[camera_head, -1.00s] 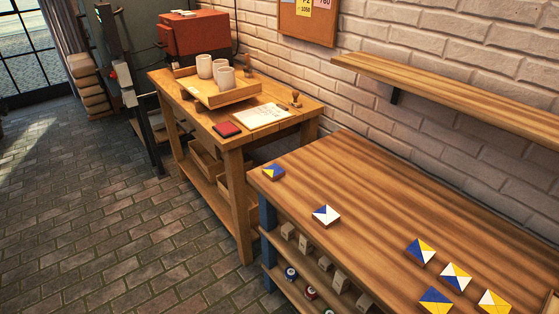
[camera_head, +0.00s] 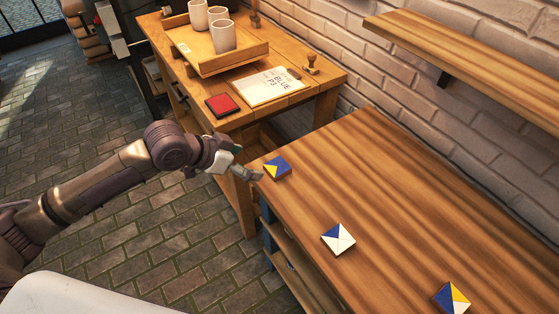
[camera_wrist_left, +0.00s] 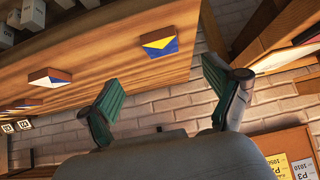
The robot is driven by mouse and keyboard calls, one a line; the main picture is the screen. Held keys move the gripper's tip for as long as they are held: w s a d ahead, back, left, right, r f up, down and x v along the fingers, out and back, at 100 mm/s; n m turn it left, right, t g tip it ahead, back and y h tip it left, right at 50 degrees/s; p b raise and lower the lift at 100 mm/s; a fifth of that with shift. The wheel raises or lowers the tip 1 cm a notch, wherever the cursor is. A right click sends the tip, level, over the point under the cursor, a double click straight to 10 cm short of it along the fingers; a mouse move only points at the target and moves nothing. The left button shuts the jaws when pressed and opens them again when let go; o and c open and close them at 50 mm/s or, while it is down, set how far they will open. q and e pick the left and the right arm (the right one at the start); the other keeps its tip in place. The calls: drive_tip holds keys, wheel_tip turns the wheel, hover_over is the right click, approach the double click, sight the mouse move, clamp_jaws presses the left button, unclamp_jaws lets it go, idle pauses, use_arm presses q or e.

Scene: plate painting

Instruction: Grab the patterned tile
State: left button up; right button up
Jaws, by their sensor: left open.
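A patterned tile (camera_head: 277,167) in blue, yellow and white lies at the near left corner of the wooden workbench (camera_head: 400,195). A blue and white tile (camera_head: 338,238) and a blue, yellow and white tile (camera_head: 452,297) lie further along the bench. My left gripper (camera_head: 250,174) is just left of the corner tile, close to it and apart from it. In the left wrist view the left gripper (camera_wrist_left: 168,105) has its two green-padded fingers spread wide with nothing between them. The corner tile (camera_wrist_left: 160,47) shows beyond the fingers there. My right gripper is not in view.
A second wooden table stands behind, with a tray (camera_head: 232,62) of white cups, a red pad (camera_head: 222,105), a paper sheet (camera_head: 268,86) and a stamp (camera_head: 311,64). A wall shelf (camera_head: 470,55) hangs over the bench. Bare bench surface lies right of the corner tile.

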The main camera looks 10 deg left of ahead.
sight(278, 166)
use_arm(q)
drive_tip(key=x, duration=0.3)
drive_tip(key=shift+w+d+f, duration=0.15)
drive_tip(key=shift+d+f, duration=0.05)
drive_tip(key=shift+d, duration=0.05)
drive_tip(key=x, duration=0.3)
drive_tip(key=shift+w, duration=0.2)
drive_tip(key=x, duration=0.3)
drive_tip(key=shift+w+d+f+p, duration=0.2)
drive_tip(key=shift+w+p, duration=0.1)
drive_tip(key=shift+p, duration=0.05)
drive_tip(key=shift+w+d+f, duration=0.2)
drive_tip(key=shift+f, duration=0.05)
drive_tip(key=shift+c, duration=0.2)
drive_tip(key=c, duration=1.3)
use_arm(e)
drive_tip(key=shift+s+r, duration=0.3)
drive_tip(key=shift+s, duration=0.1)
use_arm(q)
drive_tip(key=shift+r, duration=0.1)
